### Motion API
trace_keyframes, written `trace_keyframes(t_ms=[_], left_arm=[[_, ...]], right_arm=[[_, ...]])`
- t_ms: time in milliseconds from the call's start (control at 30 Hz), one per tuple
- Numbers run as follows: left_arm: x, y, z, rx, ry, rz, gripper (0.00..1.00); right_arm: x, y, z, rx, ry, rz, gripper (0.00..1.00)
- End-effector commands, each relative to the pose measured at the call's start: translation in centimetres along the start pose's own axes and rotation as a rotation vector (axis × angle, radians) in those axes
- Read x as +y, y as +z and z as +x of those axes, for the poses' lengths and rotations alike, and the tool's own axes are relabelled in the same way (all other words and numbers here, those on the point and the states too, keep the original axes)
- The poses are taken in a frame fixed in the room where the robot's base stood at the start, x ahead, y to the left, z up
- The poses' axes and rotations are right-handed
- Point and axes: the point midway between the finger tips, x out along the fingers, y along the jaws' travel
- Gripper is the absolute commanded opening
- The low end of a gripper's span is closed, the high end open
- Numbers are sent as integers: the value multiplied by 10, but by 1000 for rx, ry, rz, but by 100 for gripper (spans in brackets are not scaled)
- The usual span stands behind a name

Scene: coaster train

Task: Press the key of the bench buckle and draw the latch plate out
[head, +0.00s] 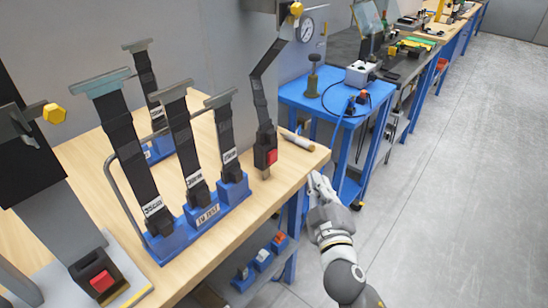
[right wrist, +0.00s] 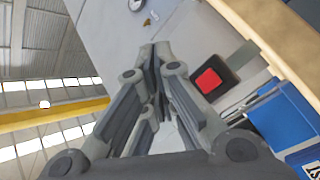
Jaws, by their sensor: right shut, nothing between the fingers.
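A black buckle with a red key (head: 266,155) stands near the right end of the wooden bench, under a dark strap (head: 262,95) running up to a bracket. A metal stub shows at its lower end. In the right wrist view a black buckle with a red key (right wrist: 207,80) lies right of the fingers. Another black buckle with a red key (head: 100,278) is at the front left, with a wide grey piece rising from it. My right gripper (head: 318,184) is shut and empty, beside the bench's right edge and apart from the buckles. My left gripper is out of view.
A blue rack (head: 205,215) holds several dark straps with metal tops on the wooden bench (head: 285,187). A marker-like stick (head: 297,141) lies near the bench edge. A blue cart (head: 325,88) stands behind. The floor (head: 450,180) at the right is clear.

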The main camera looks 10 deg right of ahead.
Motion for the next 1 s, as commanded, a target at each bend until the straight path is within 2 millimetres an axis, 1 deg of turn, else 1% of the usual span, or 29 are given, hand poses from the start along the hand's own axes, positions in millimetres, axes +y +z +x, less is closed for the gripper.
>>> trace_keyframes(t_ms=[167, 600, 800, 1000], left_arm=[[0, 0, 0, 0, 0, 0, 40], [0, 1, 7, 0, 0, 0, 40], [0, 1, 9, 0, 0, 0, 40], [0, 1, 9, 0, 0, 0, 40]], right_arm=[[-6, -7, 9, 1, 0, 3, 0], [-37, -35, 50, -1, 0, 2, 0], [-44, -42, 59, -1, 0, 1, 0], [-45, -44, 61, 0, -1, 0, 0]])
